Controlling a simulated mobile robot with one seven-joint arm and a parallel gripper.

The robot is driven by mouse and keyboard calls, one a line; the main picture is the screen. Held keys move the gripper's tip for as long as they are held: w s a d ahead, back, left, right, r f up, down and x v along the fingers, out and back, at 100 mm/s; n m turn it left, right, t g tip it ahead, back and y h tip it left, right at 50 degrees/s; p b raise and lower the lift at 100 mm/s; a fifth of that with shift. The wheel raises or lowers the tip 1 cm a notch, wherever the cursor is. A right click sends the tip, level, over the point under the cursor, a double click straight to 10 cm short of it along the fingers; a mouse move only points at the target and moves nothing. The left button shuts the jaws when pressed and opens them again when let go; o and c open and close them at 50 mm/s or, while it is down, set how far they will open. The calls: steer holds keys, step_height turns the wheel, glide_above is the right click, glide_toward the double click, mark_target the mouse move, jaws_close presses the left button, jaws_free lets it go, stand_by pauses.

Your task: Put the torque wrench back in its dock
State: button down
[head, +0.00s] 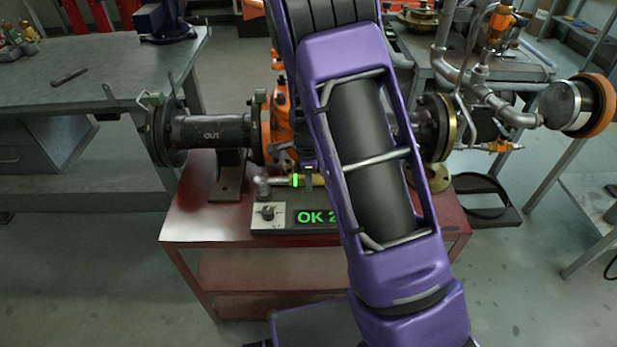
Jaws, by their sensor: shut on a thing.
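The torque wrench (295,181) lies crosswise above the red table, with its grey head at the left and a lit green band on its body. My purple arm hides its right part. Below and in front of it is a grey unit with a knob (268,214) and a green display reading "OK 2", the rest hidden by my arm. I cannot tell whether this unit is the dock, or whether the wrench touches it. A small part of my gripper (308,172) shows at the wrench, shut on it; the fingertips are mostly hidden.
The gate valve's dark pipe (210,131) and orange body (277,115) stand just behind the wrench on the red table (195,212). A gauge with an orange rim (580,105) juts out at the right. A grey workbench (100,75) stands at the left.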

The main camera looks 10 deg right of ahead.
steer(key=shift+w, duration=0.1)
steer(key=shift+c, duration=2.1)
jaws_free()
steer(key=shift+f, duration=0.1)
steer(key=shift+f, duration=0.1)
step_height(320, 180, up, 17)
steer(key=s+p, duration=0.3)
steer(key=shift+a+r+p, duration=0.2)
steer(key=shift+a+p, duration=0.1)
steer(key=shift+a, duration=0.1)
steer(key=shift+w, duration=0.1)
